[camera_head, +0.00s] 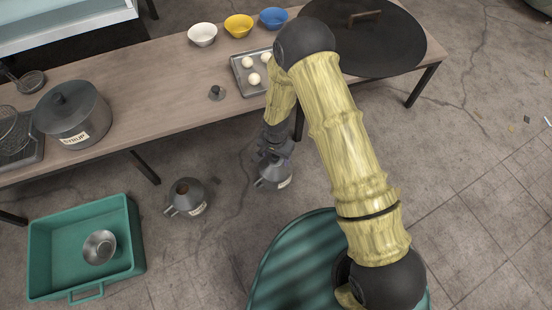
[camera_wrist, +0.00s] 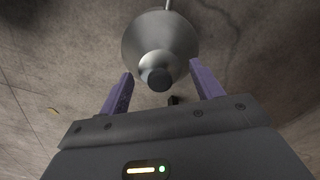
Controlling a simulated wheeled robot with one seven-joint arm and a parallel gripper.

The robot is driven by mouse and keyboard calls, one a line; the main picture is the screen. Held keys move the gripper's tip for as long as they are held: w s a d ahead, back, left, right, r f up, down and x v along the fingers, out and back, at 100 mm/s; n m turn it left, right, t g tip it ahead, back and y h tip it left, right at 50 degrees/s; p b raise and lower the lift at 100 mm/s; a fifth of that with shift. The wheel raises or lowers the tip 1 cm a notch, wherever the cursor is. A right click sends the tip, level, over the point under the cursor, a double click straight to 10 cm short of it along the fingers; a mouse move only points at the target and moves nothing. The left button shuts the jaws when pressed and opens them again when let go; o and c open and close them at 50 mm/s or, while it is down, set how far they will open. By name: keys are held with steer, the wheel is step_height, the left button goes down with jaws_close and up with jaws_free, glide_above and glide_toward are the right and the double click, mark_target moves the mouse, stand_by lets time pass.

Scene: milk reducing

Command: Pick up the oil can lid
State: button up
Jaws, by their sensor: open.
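My gripper (camera_wrist: 161,70) is open, its two purple fingers apart on either side of the narrow top of a grey metal oil can (camera_wrist: 160,35). A dark cylindrical cap or lid (camera_wrist: 157,79) tops the can's cone, between and beyond the fingers; I cannot tell whether they touch it. In the head view my gripper (camera_head: 275,153) points down just above this can (camera_head: 271,175), which stands on the floor and is partly hidden. A second labelled can (camera_head: 187,196) stands to its left with a dark open-looking top. A small dark knobbed piece (camera_head: 217,92) lies on the table.
The wooden table (camera_head: 160,105) runs behind the cans, with a syrup pot (camera_head: 75,115), a tray of white balls (camera_head: 240,76), several bowls and a large dark round lid (camera_head: 385,45). A green crate (camera_head: 60,225) holding a metal bowl (camera_head: 99,247) sits at lower left.

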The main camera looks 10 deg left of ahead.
steer(key=shift+c, duration=0.3)
steer(key=c, duration=1.3)
steer(key=shift+c, duration=0.2)
step_height(320, 180, up, 10)
steer(key=p, duration=0.6)
